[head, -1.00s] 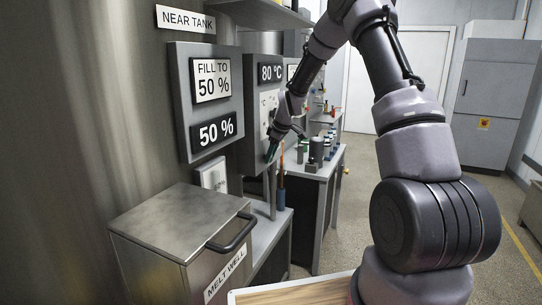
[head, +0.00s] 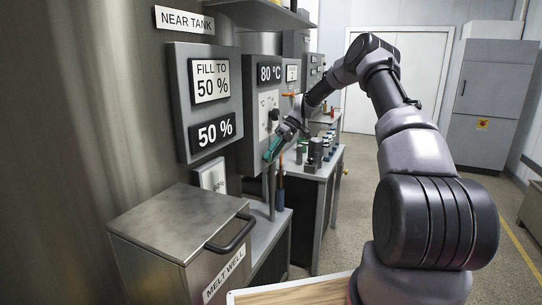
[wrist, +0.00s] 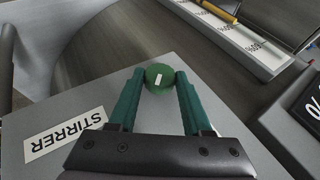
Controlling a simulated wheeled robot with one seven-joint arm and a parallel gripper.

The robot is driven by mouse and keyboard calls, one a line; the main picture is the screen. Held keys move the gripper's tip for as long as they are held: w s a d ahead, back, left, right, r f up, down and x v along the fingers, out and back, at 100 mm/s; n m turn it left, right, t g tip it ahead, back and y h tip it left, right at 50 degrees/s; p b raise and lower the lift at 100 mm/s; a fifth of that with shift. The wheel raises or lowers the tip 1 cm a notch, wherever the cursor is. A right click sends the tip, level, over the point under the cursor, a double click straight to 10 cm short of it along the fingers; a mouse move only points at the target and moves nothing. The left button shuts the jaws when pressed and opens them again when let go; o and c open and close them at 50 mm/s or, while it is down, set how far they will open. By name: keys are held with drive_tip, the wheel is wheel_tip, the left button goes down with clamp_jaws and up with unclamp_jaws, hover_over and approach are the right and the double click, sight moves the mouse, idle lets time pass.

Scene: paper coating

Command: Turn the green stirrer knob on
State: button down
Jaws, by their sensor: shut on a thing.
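The green stirrer knob (wrist: 158,80) is a round green knob with a small white mark on its face. It stands on a grey panel (wrist: 75,105) near a white "STIRRER" label (wrist: 65,134), which reads upside down. My gripper (wrist: 160,77) is shut on the knob, with one green finger on either side of it. In the head view my gripper (head: 270,152) is low in front of the panels by the tank, and I cannot make out the knob there.
A white scale with a yellow rod (wrist: 216,12) lies beyond the knob in the wrist view. In the head view, the melt well box (head: 180,222) stands at front left, the "50 %" display (head: 213,131) hangs above it, and a bench with bottles (head: 318,165) stands behind.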

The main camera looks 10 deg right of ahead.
drive_tip(key=shift+w+d+f+m+g+y, duration=0.15)
drive_tip(key=shift+m+g+y, duration=0.15)
drive_tip(key=shift+g+y, duration=0.6)
drive_tip(key=shift+c, duration=1.7)
unclamp_jaws()
drive_tip(key=v, duration=1)
drive_tip(key=shift+w+d, duration=0.25)
drive_tip(key=shift+d, duration=0.1)
